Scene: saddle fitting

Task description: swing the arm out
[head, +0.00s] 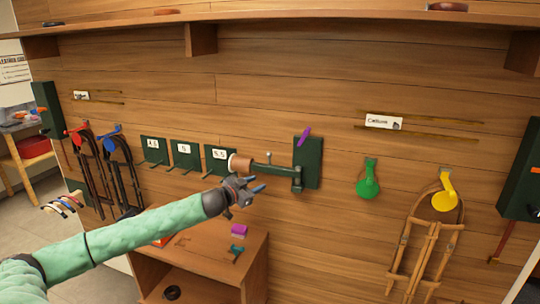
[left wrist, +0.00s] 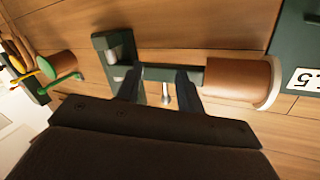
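The dark green swing arm (head: 275,171) is hinged at a green wall plate (head: 310,160) and runs left from it, seemingly along the wall. It carries a brown cylinder (head: 241,164) with a pale end at its free end, and a small metal peg (head: 268,158) stands on the bar. My left gripper (head: 256,184) is just below and in front of the bar. In the left wrist view its two dark fingers (left wrist: 158,82) are apart, with the bar (left wrist: 165,74) across their tips and the peg (left wrist: 166,95) between them. Contact cannot be told. My right gripper is not in view.
Numbered green wall plates (head: 185,156) hang left of the cylinder, and straps (head: 118,165) further left. A wooden cabinet (head: 205,262) stands below my left forearm. A green tool (head: 368,182) and a wooden frame (head: 425,240) hang to the right. A shelf (head: 300,14) crosses above.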

